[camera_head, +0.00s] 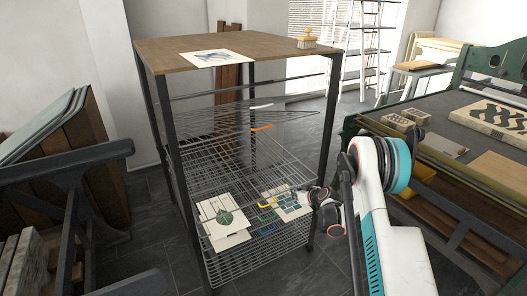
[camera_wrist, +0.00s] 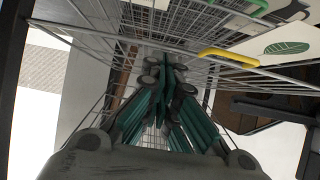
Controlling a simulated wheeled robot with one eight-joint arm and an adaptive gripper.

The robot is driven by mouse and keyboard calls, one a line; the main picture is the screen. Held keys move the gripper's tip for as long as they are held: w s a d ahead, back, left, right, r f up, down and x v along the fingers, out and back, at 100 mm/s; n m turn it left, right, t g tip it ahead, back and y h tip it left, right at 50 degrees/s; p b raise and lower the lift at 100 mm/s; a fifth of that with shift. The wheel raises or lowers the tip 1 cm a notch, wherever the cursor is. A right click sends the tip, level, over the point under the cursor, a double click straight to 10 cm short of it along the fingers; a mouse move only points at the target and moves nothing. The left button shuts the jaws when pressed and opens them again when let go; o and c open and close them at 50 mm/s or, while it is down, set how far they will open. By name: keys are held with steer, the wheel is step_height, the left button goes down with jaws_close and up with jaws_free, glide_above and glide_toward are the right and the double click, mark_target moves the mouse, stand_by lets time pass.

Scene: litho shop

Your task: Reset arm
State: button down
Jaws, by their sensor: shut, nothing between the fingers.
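My gripper (camera_wrist: 165,68) shows in the wrist view with its teal fingers together and nothing between them. It is close to the wire shelves (camera_wrist: 130,35) of the drying rack. In the head view my arm reaches to the rack's right front side, and its dark end is beside the lower shelves. The rack has a wooden top (camera_head: 160,52) and dark posts. Prints (camera_head: 222,222) lie on a low wire shelf, one with a green leaf motif. A yellow clip (camera_wrist: 228,57) and a green clip (camera_wrist: 258,4) are near the shelf edge in the wrist view.
A print (camera_head: 217,57) and a wooden brush (camera_head: 307,40) are on the rack's top. An orange clip (camera_head: 260,127) is on an upper shelf. A green-framed press (camera_head: 430,140) stands right. A dark metal frame (camera_head: 70,165) stands left. Floor between frame and rack is clear.

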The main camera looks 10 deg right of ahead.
steer(key=s+a+r+g, duration=0.1)
steer(key=s+a+r, duration=0.1)
steer(key=r, duration=0.7)
steer(key=s+a+r, duration=0.3)
steer(key=r, duration=0.6)
steer(key=s+a+r+m+g+h, duration=0.1)
steer(key=s+a+r, duration=0.3)
steer(key=s+r, duration=0.8)
steer(key=s+a+r+m+g+h, duration=0.1)
steer(key=s+r, duration=0.2)
steer(key=s, duration=0.5)
steer(key=s+a+r, duration=0.2)
steer(key=s+r, duration=0.1)
steer(key=s, duration=0.5)
steer(key=s+f+m+h, duration=0.1)
steer(key=s+f, duration=0.2)
steer(key=s, duration=1.3)
steer(key=shift+s+d+g, duration=0.3)
steer(key=shift+s+g, duration=0.1)
steer(key=shift+f, duration=0.1)
